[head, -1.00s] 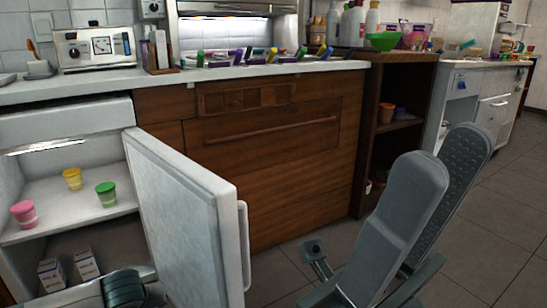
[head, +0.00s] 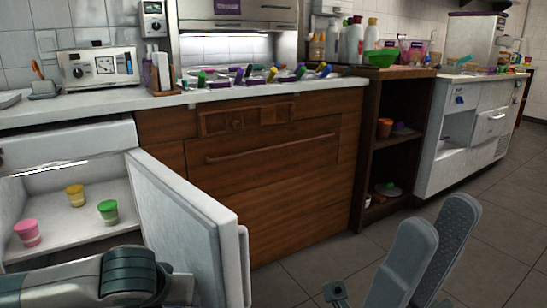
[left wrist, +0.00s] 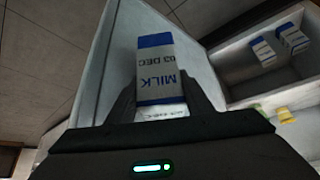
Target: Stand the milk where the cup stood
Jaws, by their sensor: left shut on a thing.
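My left gripper (left wrist: 157,95) is shut on a milk carton (left wrist: 156,70), white with blue bands and "MILK" lettering, in the left wrist view. In the head view my left arm (head: 110,280) crosses the lower left, and its gripper is not visible. A pink cup (head: 28,233), a yellow cup (head: 75,195) and a green cup (head: 108,211) stand on the shelf (head: 60,225) of the open fridge. A yellow cup also shows in the left wrist view (left wrist: 286,115). My right gripper (head: 438,225) is open and empty at the lower right.
The open fridge door (head: 190,225) stands to the right of the shelf. Two more milk cartons (left wrist: 263,51) (left wrist: 293,38) stand in the fridge in the left wrist view. A wooden cabinet (head: 270,190) is beyond the door. The floor (head: 500,240) at right is clear.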

